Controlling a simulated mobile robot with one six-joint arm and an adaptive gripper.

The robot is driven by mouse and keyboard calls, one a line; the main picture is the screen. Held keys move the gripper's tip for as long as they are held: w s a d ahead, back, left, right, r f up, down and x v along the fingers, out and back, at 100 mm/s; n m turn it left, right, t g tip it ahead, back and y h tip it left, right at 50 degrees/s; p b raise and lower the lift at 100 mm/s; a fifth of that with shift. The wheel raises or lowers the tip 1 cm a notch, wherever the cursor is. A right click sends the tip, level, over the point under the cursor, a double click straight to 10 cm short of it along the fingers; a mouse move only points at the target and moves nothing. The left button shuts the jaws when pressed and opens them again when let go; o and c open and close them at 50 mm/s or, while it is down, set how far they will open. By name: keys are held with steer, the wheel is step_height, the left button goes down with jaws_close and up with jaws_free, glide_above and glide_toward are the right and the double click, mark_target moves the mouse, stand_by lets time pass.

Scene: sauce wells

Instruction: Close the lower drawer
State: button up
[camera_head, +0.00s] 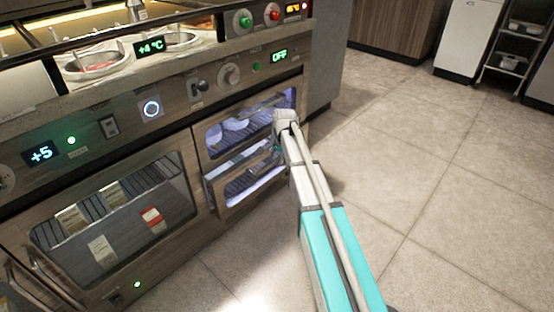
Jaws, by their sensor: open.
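The lower drawer (222,199) is at the right end of the wood-fronted counter. It has a windowed front with a light frame, and it stands out a little from the cabinet face, with a lit interior. The upper drawer (210,139) above it has a similar window and looks flush. My arm reaches in from the lower right. My gripper (275,147) is at the right part of the drawers, near the top edge of the lower drawer. It is open, small and partly hidden by my wrist. I cannot tell whether it touches the drawer front.
A glass-fronted refrigerated door (120,215) is left of the drawers. Sauce wells (97,66) sit in the counter top, above knobs and displays. The tiled floor (430,170) to the right is clear. A white cabinet (468,38) and a shelf rack (512,62) stand far back.

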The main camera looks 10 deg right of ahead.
jaws_close()
stand_by(0.3)
steer(key=shift+w+a, duration=0.75)
steer(key=shift+w, duration=0.35)
jaws_free()
